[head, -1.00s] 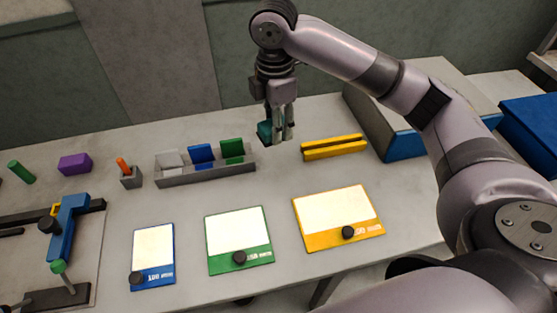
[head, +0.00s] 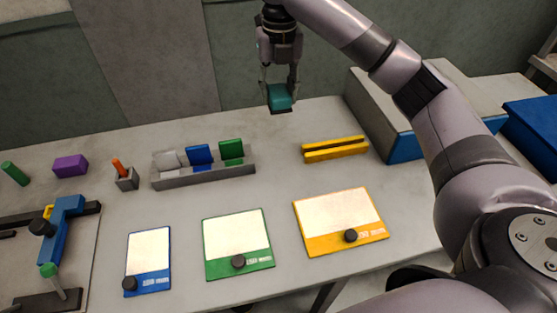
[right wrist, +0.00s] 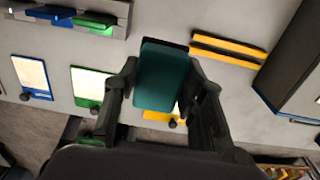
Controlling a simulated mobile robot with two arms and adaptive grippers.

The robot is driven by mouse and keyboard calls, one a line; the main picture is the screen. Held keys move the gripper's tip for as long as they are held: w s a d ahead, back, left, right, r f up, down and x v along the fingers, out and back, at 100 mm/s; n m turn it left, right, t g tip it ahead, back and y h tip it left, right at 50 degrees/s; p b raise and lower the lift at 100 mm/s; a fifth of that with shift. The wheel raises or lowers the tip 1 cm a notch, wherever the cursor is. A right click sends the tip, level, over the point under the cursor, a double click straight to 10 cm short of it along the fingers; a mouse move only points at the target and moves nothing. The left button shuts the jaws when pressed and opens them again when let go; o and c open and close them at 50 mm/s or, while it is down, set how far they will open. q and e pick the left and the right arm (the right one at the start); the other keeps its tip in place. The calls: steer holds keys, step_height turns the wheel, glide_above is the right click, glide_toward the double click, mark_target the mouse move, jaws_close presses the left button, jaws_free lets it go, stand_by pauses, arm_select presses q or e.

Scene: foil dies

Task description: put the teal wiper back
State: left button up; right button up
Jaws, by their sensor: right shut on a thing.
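The teal wiper (head: 279,97) is held in my right gripper (head: 279,88), above the back of the table. In the right wrist view the teal wiper (right wrist: 162,77) sits between both fingers of the gripper (right wrist: 163,88). A grey rack (head: 205,176) stands on the table to the left of it, with a white, a blue (head: 200,155) and a green wiper (head: 231,150) in it. A yellow slotted holder (head: 335,149) lies to the right of the rack, with a dark slot along its top. My left gripper is not in view.
Blue, green (head: 238,244) and yellow (head: 341,222) framed plates with black knobs lie along the front. A grey and blue box (head: 405,146) stands at the right. A small cup (head: 127,179) with an orange stick stands left of the rack. The table between rack and yellow holder is clear.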

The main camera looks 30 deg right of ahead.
mark_target(278, 160)
step_height(278, 160, down, 20)
steer(key=shift+r+p, duration=0.1)
steer(key=shift+p, duration=0.65)
steer(key=shift+f, duration=0.2)
steer(key=o, duration=1.3)
step_height(278, 160, up, 12)
steer(key=shift+d+r+b, duration=0.1)
steer(key=shift+r+b, duration=0.1)
steer(key=shift+b, duration=0.65)
